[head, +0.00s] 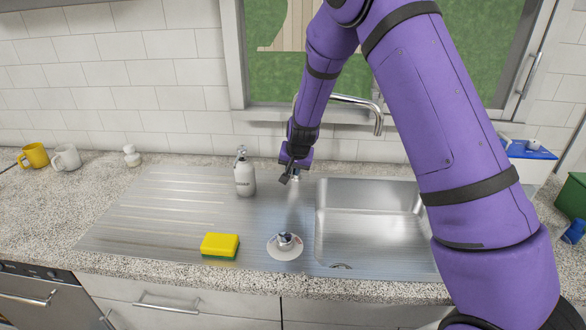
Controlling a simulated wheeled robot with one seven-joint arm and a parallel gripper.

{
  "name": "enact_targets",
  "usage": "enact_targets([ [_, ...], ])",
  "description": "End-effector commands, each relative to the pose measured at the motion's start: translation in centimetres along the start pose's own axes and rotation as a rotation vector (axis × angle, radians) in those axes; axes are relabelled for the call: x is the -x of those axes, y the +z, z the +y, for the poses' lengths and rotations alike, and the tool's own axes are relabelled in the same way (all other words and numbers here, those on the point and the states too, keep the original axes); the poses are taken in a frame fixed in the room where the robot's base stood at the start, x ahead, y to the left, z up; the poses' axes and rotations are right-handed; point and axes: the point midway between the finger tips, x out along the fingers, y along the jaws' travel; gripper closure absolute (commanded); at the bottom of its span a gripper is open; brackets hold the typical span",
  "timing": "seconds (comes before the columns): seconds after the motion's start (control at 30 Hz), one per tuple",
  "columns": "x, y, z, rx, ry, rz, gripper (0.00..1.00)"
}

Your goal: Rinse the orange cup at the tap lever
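No clearly orange cup shows in the head view; the closest in colour is a yellow mug (35,155) standing on the counter at the far left. The chrome tap (358,103) arches over the back of the sink, and my arm hides part of it. I cannot make out its lever clearly. My gripper (287,177) points down over the back of the steel drainboard, left of the basin and right of the white bottle. Its fingers are small and dark, and I cannot tell whether they are open or hold anything. A small metallic shape shows just beside them.
A white mug (67,158) stands beside the yellow one. A white soap bottle (245,174), a yellow-green sponge (220,245) and a white disc with a metallic piece (285,247) are on the drainboard. The sink basin (365,225) looks empty. My arm covers the right side.

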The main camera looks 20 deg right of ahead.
Motion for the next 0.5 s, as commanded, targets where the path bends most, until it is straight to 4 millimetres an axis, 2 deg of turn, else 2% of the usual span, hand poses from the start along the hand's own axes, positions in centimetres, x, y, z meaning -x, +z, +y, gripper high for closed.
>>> enact_targets([
  [0.5, 0.87, -0.78, -0.22, -0.022, 0.011, -0.124, 1.00],
])
